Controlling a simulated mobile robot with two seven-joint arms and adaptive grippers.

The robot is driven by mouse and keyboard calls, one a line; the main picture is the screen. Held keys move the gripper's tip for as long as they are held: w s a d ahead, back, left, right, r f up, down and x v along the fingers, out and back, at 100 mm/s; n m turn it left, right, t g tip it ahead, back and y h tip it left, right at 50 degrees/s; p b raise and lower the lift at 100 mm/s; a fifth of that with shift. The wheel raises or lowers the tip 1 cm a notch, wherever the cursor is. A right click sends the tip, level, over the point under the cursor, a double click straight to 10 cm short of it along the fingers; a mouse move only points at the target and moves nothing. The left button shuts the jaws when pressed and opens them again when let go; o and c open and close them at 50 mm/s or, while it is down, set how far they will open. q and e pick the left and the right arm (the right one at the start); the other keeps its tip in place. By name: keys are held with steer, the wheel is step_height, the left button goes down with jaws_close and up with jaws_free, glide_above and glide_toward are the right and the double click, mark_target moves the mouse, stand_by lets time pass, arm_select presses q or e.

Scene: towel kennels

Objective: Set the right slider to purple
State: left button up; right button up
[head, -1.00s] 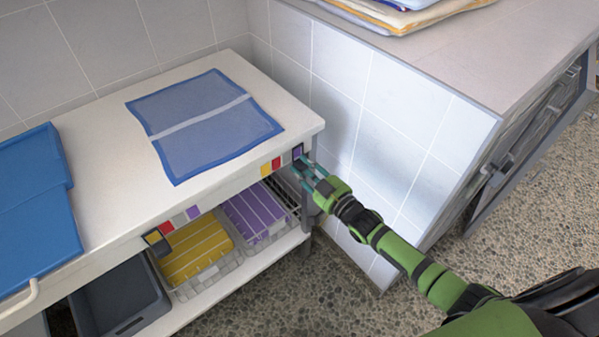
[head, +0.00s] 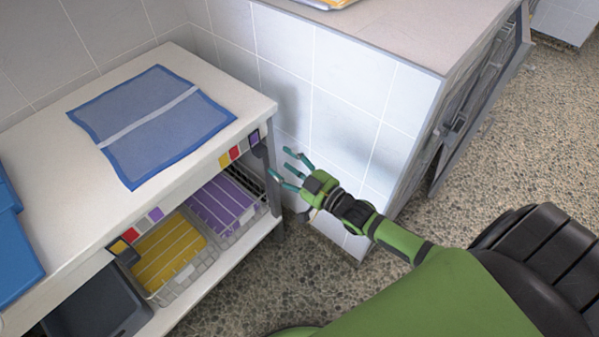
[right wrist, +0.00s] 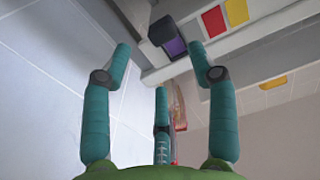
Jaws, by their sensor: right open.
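The right slider (head: 258,149) is a dark block at the right end of its colour strip on the table's front edge. It stands at the purple patch (head: 254,137), beyond the yellow and red ones. In the right wrist view the dark slider (right wrist: 160,29) shows with the purple patch (right wrist: 174,47) beside its lower edge. Exact alignment is hard to tell. My right gripper (head: 281,162) is open and empty, just right of the table corner and apart from the slider. Its spread fingers also show in the right wrist view (right wrist: 159,60). My left gripper is out of view.
A left slider (head: 127,254) stands at the yellow end of its own strip. A blue-edged towel (head: 150,120) lies on the white table (head: 245,108). Baskets with yellow (head: 168,252) and purple towels (head: 222,203) sit below. A tiled cabinet wall (head: 345,110) stands behind my gripper.

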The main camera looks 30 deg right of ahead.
steer(key=v, duration=0.5)
steer(key=shift+w, duration=0.1)
stand_by(0.3)
steer(key=s+d+f+m+g+h+p, duration=0.15)
steer(key=s+f, duration=0.25)
steer(key=f, duration=0.4)
steer(key=s+d+f+g+h+p, duration=0.1)
steer(key=s+f+g+h, duration=0.2)
steer(key=f, duration=0.5)
steer(key=s+d+f+m+g+h+p, duration=0.1)
steer(key=s+f+g, duration=0.2)
steer(key=s+f, duration=0.3)
steer(key=s+a+f+g+p, duration=0.1)
steer(key=s+f+g, duration=0.3)
steer(key=s, duration=0.8)
steer(key=s+a+f+g+p, duration=0.1)
steer(key=s+a+f+g, duration=0.3)
steer(key=s+f, duration=0.5)
steer(key=s+n, duration=0.1)
steer(key=s, duration=0.3)
steer(key=shift+a+h+p, duration=0.15)
steer(key=shift+h+p, duration=0.2)
steer(key=shift+p, duration=0.05)
steer(key=shift+g, duration=0.25)
